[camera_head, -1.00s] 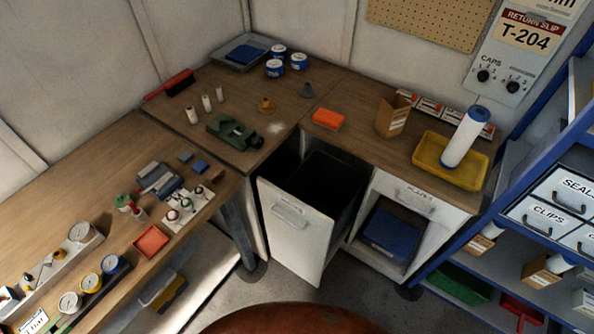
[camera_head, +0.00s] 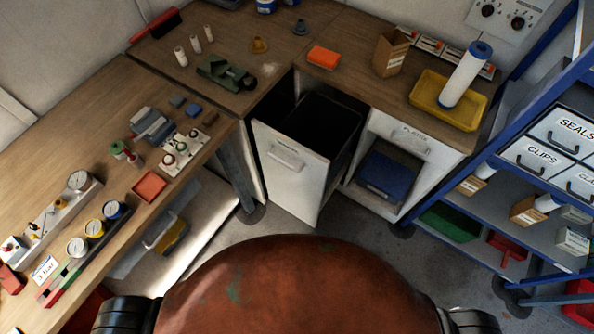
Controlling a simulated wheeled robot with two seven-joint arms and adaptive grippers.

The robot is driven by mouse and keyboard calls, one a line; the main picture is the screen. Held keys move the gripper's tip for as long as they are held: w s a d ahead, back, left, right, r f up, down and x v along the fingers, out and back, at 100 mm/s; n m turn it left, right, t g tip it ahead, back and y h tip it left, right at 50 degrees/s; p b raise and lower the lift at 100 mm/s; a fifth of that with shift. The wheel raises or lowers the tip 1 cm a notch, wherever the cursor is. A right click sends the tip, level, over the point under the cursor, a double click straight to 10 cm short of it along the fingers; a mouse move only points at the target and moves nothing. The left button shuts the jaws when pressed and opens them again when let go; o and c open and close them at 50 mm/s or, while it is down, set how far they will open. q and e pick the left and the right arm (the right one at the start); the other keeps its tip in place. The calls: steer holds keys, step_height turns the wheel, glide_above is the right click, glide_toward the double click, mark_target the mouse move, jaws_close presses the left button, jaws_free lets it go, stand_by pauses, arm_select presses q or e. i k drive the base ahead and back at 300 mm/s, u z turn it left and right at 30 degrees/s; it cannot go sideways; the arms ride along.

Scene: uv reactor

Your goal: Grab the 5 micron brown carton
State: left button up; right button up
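An open brown carton (camera_head: 390,53) stands upright on the back bench, left of a yellow tray. Another brown carton (camera_head: 528,212) with a white cylinder sticking out lies on a shelf of the blue rack at the right. A smaller brown carton (camera_head: 472,184) sits on the same rack, further left, also with something white at its top. The micron markings on these cartons are too small to read. Neither of my grippers is in view. Only my rust-coloured body and dark parts at the bottom corners show.
The yellow tray (camera_head: 447,103) holds a white filter cylinder (camera_head: 465,75) with blue ends. A white bin drawer (camera_head: 290,170) stands pulled open below the bench corner. Blue rack uprights and drawers flank the shelf cartons. Grey floor is clear between cabinet and rack.

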mark_target(392, 47)
steer(key=u, duration=3.55)
steer(key=k, duration=0.9)
